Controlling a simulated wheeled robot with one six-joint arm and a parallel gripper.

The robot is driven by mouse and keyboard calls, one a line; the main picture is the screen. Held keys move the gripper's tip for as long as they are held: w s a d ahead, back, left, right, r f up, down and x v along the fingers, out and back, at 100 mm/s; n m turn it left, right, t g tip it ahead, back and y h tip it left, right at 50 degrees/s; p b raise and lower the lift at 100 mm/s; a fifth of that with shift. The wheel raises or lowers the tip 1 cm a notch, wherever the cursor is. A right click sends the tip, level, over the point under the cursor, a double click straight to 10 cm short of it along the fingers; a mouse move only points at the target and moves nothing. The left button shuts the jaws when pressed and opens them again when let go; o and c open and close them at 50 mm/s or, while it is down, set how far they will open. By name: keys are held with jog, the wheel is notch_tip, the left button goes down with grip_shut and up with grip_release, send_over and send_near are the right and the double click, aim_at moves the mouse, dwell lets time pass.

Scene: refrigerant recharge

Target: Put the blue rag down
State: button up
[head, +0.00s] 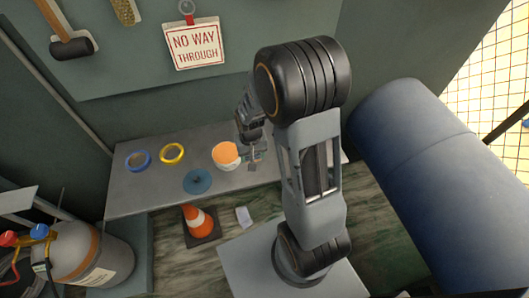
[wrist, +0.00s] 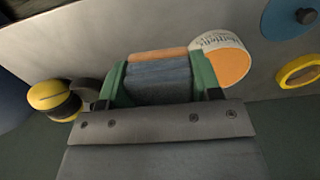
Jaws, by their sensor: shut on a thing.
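The blue rag (wrist: 158,82) is a folded blue-grey bundle in the wrist view, between the green fingers of my gripper (wrist: 160,84). The fingers press on it from both sides. An orange strip shows along its far edge; I cannot tell whether it belongs to the rag. In the head view my gripper (head: 254,158) is over the grey bench (head: 135,193), just right of the orange-topped white tub (head: 227,156). The rag is hardly visible there. I cannot tell whether it touches the bench.
A flat blue disc with a dark knob (head: 197,181), a blue ring (head: 138,160) and a yellow ring (head: 172,153) lie left of the tub. Yellow-and-black items (wrist: 52,97) are at left in the wrist view. A traffic cone (head: 200,222) stands below the bench front.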

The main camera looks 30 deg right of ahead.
jog(key=w+d+f, duration=0.2)
jog(key=d, duration=0.2)
send_over(266, 158)
jog(key=f, duration=0.5)
jog(key=shift+s+a+p, duration=0.15)
jog(key=shift+a+p, duration=0.15)
jog(key=shift+p, duration=0.1)
jog(key=shift+d+f+p, duration=0.2)
jog(key=shift+f+p, duration=0.25)
jog(key=shift+f, duration=1.4)
jog(key=shift+f, duration=0.15)
jog(key=o, duration=1)
jog(key=shift+c, duration=0.2)
